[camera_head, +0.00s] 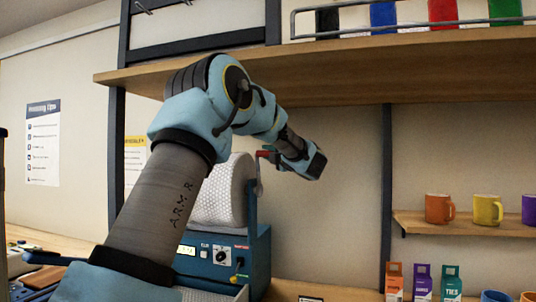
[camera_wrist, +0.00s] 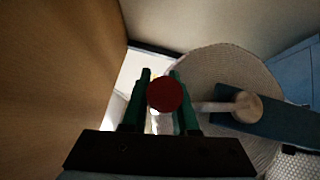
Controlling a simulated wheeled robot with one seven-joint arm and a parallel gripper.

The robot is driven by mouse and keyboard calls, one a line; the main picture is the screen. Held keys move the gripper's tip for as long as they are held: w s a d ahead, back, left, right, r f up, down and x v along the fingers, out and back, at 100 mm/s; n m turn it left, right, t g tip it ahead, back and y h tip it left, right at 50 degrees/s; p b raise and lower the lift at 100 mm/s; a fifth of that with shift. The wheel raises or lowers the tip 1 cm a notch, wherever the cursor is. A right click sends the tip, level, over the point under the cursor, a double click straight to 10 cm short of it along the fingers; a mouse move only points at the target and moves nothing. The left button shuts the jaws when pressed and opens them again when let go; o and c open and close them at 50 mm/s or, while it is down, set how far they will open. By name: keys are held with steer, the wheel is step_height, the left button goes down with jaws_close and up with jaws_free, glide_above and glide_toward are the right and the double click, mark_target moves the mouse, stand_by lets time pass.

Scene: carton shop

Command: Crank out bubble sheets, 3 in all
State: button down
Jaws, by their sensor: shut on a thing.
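The bubble-sheet machine is a blue box (camera_head: 228,262) with a white bubble roll (camera_head: 222,195) on top. Its crank has a red handle (camera_head: 267,153) at the right side of the roll, raised near the roll's top. My gripper (camera_wrist: 162,85) is shut on the red crank handle (camera_wrist: 165,95), which shows as a dark red round knob between the green fingers in the wrist view. The crank arm (camera_wrist: 215,107) runs right to a pale hub over the roll's end. My arm hides part of the roll and the box's left side in the head view.
A wooden shelf (camera_head: 350,62) hangs above the arm. Orange, yellow and purple mugs stand on a lower shelf (camera_head: 480,226) at right. Small coloured cartons (camera_head: 423,280) stand on the bench at right. A dark post (camera_head: 386,180) is behind.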

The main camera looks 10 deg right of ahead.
mark_target(257, 156)
steer(key=shift+s+f+b, duration=0.1)
steer(key=shift+f+b, duration=0.1)
steer(key=shift+b, duration=0.45)
steer(key=b, duration=0.4)
steer(key=shift+s+a+f+n+t+y, duration=0.3)
steer(key=shift+s+f+n, duration=0.1)
steer(key=s+n+b, duration=0.1)
steer(key=b, duration=0.4)
steer(key=s+a+f+n+t+y+b, duration=0.1)
steer(key=b, duration=0.4)
steer(key=s+a+n+y+b, duration=0.1)
steer(key=n+b, duration=0.1)
steer(key=b, duration=0.3)
steer(key=shift+s+f+t, duration=0.3)
steer(key=shift+f+t, duration=0.1)
steer(key=s+a+f+n+g+y+b, duration=0.1)
steer(key=s+f+n+g+y+b, duration=0.1)
steer(key=f+n+g+y+b, duration=0.3)
steer(key=s+a+f+n+g+y+b, duration=0.2)
steer(key=f+n+g+y+b, duration=0.4)
steer(key=n+y+b, duration=0.5)
steer(key=shift+s+f+n+y+b, duration=0.4)
steer(key=shift+s+n+b, duration=0.45)
steer(key=shift+n+b, duration=3.75)
steer(key=shift+f+m+b, duration=0.1)
steer(key=shift+m+b, duration=0.6)
steer(key=shift+b, duration=0.15)
